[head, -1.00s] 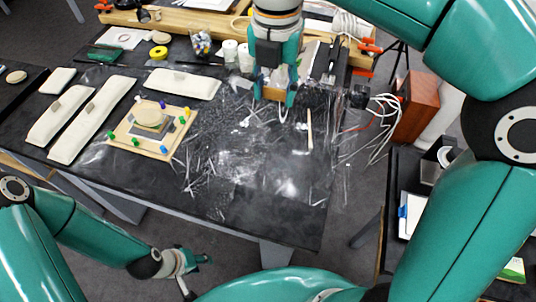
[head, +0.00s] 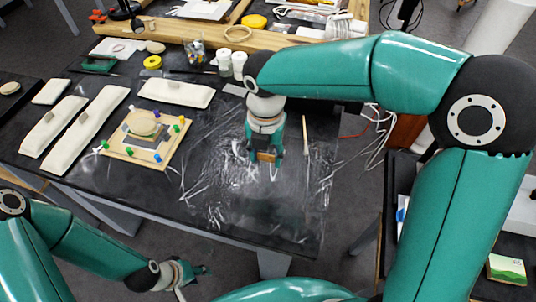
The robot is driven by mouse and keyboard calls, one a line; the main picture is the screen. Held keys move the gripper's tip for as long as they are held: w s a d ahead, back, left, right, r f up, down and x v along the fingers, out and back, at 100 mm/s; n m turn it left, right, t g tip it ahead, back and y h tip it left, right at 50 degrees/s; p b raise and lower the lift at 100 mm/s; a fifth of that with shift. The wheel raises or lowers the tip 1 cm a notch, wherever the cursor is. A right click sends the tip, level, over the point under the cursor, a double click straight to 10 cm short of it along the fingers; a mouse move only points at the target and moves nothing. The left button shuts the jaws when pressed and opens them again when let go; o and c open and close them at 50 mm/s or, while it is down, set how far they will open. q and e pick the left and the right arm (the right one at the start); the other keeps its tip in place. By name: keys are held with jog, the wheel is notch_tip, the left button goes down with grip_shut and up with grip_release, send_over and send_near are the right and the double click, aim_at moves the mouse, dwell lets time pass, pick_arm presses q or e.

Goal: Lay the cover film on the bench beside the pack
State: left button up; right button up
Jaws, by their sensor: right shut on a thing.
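The pack (head: 122,152) is a pale square board with coloured pins around its edges, a grey square and a round tan disc on it. It lies on the left part of the black bench (head: 208,228). My right gripper (head: 264,163) points down over the bench, to the right of the pack and apart from it. It is shut on a small tan piece (head: 265,156). I cannot tell whether this belongs to the cover film.
Long white padded bags (head: 90,128) lie left of the pack, and another (head: 178,93) lies behind it. White pots (head: 238,62), a yellow tape roll (head: 152,62) and a wooden beam (head: 180,34) are at the back. A thin stick (head: 306,135) lies right of my right gripper.

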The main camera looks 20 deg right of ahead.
jog(key=shift+f, duration=0.55)
jog(key=shift+f+b, duration=0.3)
jog(key=shift+f, duration=0.15)
jog(key=o, duration=1.1)
jog(key=shift+r+p, duration=0.35)
jog(key=shift+r, duration=0.5)
notch_tip(320, 180, up, 11)
jog(key=shift+r, duration=0.15)
